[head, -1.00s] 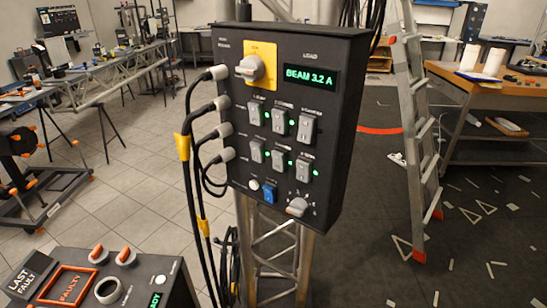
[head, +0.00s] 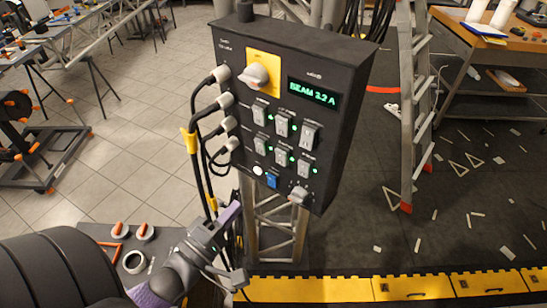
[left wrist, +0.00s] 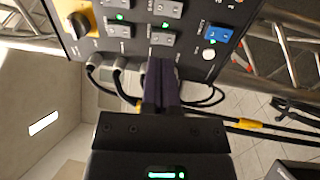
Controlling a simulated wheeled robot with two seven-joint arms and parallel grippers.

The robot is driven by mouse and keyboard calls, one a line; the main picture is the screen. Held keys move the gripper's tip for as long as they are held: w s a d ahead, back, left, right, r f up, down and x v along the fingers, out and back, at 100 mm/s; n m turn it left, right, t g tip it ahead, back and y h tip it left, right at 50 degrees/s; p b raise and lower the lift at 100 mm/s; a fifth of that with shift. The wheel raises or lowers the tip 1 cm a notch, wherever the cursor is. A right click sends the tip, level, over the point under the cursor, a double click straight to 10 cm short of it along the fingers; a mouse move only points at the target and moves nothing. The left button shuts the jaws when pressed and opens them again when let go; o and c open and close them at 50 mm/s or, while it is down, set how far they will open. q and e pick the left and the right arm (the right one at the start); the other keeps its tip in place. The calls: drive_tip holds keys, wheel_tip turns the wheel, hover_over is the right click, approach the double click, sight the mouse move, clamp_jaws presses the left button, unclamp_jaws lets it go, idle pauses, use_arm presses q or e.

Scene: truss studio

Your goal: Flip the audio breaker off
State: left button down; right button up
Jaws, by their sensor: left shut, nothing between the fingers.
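A dark power box (head: 340,140) hangs on a truss post in the head view. Its face has two rows of grey breaker switches (head: 282,126) with lit green lamps beside them. The small labels are too blurred to tell which breaker is audio. The left wrist view shows breakers too (left wrist: 162,38). My left gripper (head: 231,211) is shut and empty, below and left of the box's face. In the left wrist view its purple fingers (left wrist: 162,72) point toward the box's edge, overlapping the lower breakers' side. Contact cannot be told. My right gripper is not in view.
Black cables (head: 192,140) plug into the box's left side, close to my left gripper. The face also has a yellow-plated knob (head: 256,76), a green display (head: 312,92), a blue switch (head: 271,181) and a lower knob (head: 298,194). A ladder (head: 411,120) stands at right.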

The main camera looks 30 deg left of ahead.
use_arm(q)
drive_tip(key=shift+w, duration=0.15)
drive_tip(key=w, duration=0.4)
drive_tip(key=w+r, duration=0.1)
drive_tip(key=w, duration=0.4)
drive_tip(key=w+d, duration=0.1)
drive_tip(key=w, duration=0.3)
drive_tip(key=shift+w+r, duration=0.25)
drive_tip(key=shift+w, duration=0.1)
drive_tip(key=r+p, duration=0.1)
drive_tip(key=p, duration=0.1)
drive_tip(key=g+p, duration=0.1)
drive_tip(key=p, duration=0.1)
drive_tip(key=shift+w+r, duration=0.2)
drive_tip(key=shift+r, duration=0.15)
drive_tip(key=shift+a+f+b, duration=0.1)
drive_tip(key=shift+f+b, duration=0.4)
drive_tip(key=shift+b, duration=0.05)
drive_tip(key=shift+s+f, duration=0.1)
drive_tip(key=shift+s, duration=0.2)
approach(281, 155)
drive_tip(key=shift+s+a+p, duration=0.15)
drive_tip(key=shift+s+p, duration=0.15)
drive_tip(key=shift+s, duration=0.75)
